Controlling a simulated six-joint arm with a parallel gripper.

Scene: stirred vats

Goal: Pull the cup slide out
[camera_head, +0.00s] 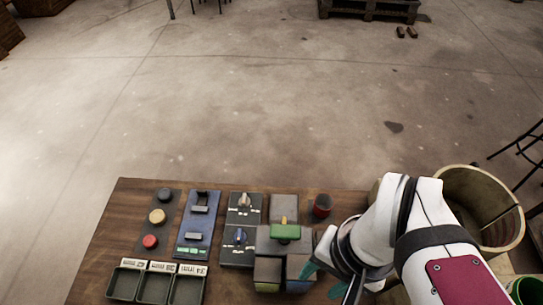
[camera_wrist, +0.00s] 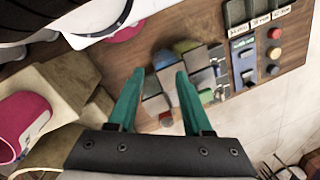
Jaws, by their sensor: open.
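A grey block unit (camera_head: 262,245) stands on the wooden table, with a green bar-shaped piece (camera_head: 285,232) on top. The green piece also shows in the wrist view (camera_wrist: 206,96). A small dark cup with a red inside (camera_head: 321,205) stands at the unit's back right; in the wrist view the red cup (camera_wrist: 166,120) lies just beyond the fingers. Which part is the cup slide I cannot tell for sure. My gripper (camera_wrist: 157,73) has its two teal fingers apart with nothing held between them. In the head view it is right of the grey unit, partly hidden by my wrist.
Two switch panels (camera_head: 240,242), a blue slider panel (camera_head: 195,225) and a strip of red and yellow buttons (camera_head: 157,216) are to the left. Labelled trays (camera_head: 155,288) stand at the front left. A round wooden tub (camera_head: 478,180) stands right of the table.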

